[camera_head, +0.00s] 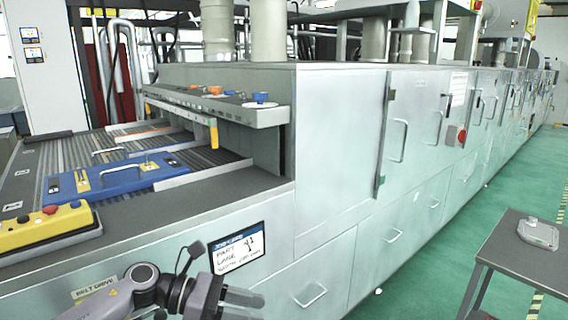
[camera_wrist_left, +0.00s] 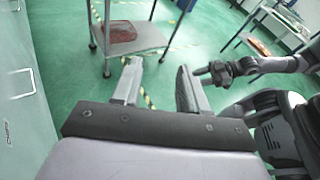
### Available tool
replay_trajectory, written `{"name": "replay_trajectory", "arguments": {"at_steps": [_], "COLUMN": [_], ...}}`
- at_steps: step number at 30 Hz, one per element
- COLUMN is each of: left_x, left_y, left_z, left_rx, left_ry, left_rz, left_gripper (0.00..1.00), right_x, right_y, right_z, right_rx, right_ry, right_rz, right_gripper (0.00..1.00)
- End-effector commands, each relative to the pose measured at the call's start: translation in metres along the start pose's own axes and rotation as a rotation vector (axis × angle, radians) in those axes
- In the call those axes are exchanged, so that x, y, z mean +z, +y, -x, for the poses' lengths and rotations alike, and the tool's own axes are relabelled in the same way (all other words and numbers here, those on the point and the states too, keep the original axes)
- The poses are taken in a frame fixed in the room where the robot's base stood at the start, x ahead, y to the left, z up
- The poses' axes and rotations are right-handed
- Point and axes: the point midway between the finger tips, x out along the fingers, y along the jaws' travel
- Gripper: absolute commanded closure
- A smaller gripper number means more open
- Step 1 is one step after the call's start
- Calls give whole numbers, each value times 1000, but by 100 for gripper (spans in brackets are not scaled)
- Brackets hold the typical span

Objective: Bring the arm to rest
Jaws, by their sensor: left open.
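My left gripper (camera_head: 242,303) comes in at the bottom of the head view, in front of the machine's front panel, below the handwritten sign. It also shows in the left wrist view (camera_wrist_left: 158,74), its two fingers apart with only green floor between them. It is open and empty. A dark jointed arm, which looks like my right arm, reaches in from the right of the wrist view, and its end, my right gripper (camera_wrist_left: 209,70), is small and partly behind a left finger. I cannot tell whether its jaws are open. It is not in the head view.
A long grey machine (camera_head: 335,130) fills the middle. Its belt carries a blue fixture (camera_head: 120,176) beside a yellow button box (camera_head: 45,228). A grey cart (camera_head: 510,250) at the right bears a pale casting (camera_head: 538,235). Green floor (camera_head: 440,262) lies free between machine and cart.

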Motion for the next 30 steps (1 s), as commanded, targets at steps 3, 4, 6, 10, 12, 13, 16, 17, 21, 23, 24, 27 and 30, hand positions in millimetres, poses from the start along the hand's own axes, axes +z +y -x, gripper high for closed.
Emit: {"name": "replay_trajectory", "arguments": {"at_steps": [3,4,6,10,12,13,16,17,21,23,24,27,30], "left_x": [1,2,2,-4,-12,-16,-35,-42,-84,-106,-121,-162,-203], "left_y": [-16,-18,-22,-27,-27,-27,-28,-28,-34,-39,-44,-61,-85], "left_z": [-24,-28,-34,-35,-32,-30,-21,-17,1,10,16,30,44], "left_rx": [22,29,44,71,86,92,113,120,155,170,181,214,249], "left_ry": [-202,-252,-364,-568,-675,-720,-873,-919,-1134,-1228,-1293,-1459,-1634], "left_rz": [251,317,476,786,960,1035,1289,1364,1719,1871,1970,2214,2441], "left_gripper": [57,57,57,57,57,57,57,57,57,57,57,57,57], "right_x": [1,1,1,1,1,1,1,1,1,1,1,1,1], "right_y": [0,0,0,0,0,0,0,0,0,0,0,0,0], "right_z": [0,0,0,0,0,0,0,0,0,0,0,0,0], "right_rx": [0,0,0,0,0,0,0,0,0,0,0,0,0], "right_ry": [-1,-1,-1,-2,-2,-2,-2,-2,-3,-3,-3,-3,-3], "right_rz": [0,0,0,0,0,0,0,0,0,0,0,0,0], "right_gripper": [57,57,57,57,57,57,57,57,57,57,57,57,57]}}
